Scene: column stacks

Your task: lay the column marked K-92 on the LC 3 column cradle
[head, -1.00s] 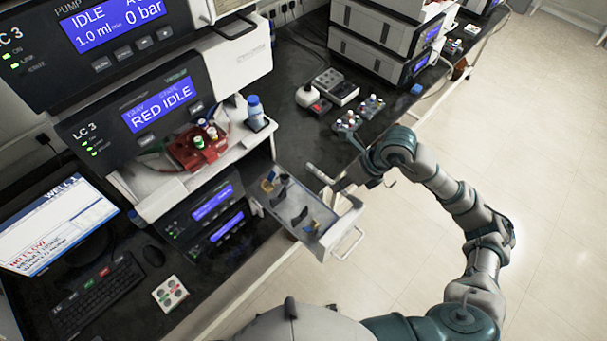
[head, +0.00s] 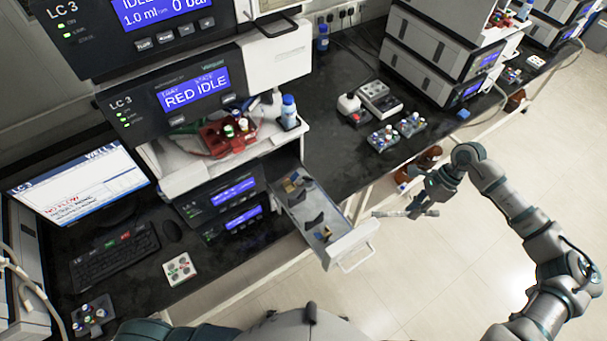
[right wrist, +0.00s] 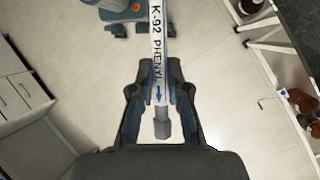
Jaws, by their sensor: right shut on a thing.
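My right gripper (head: 420,203) is shut on a slim column (head: 391,214), held out over the floor to the right of the open drawer. In the right wrist view the column (right wrist: 157,45) is white with the mark "K-92 PHENYL" and a blue arrow pointing toward its grey end fitting. It lies between the fingers of the right gripper (right wrist: 158,80). My left gripper is out of view.
A red tray (head: 228,137) with vials and a blue-capped bottle (head: 289,112) sit on the shelf above the drawer. Vial racks (head: 383,138) stand on the black bench. Brown bottles (head: 428,158) are below it. The floor at right is clear.

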